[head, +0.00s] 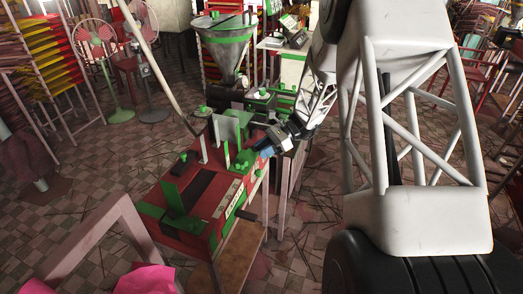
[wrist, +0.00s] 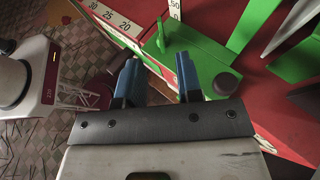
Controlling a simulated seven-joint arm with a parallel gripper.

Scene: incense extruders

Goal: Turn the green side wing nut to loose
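A red machine (head: 222,197) with green parts stands in the middle of the head view. In the wrist view, a small upright green piece that looks like the side wing nut (wrist: 162,36) sits on a green block (wrist: 197,50) at the machine's edge. My gripper (wrist: 158,68) is open, its two blue fingertips apart with nothing visible between them. The wing nut shows just beyond the fingertips, apart from them in the picture. In the head view, my gripper (head: 266,152) is at the machine's right side, by green fittings; I cannot single out the wing nut there.
A dark round knob (wrist: 225,83) is close to the right finger. A numbered scale (wrist: 112,20) runs along the machine's edge. A metal hopper (head: 225,52) stands behind the machine. Two fans (head: 98,40) stand at the back left.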

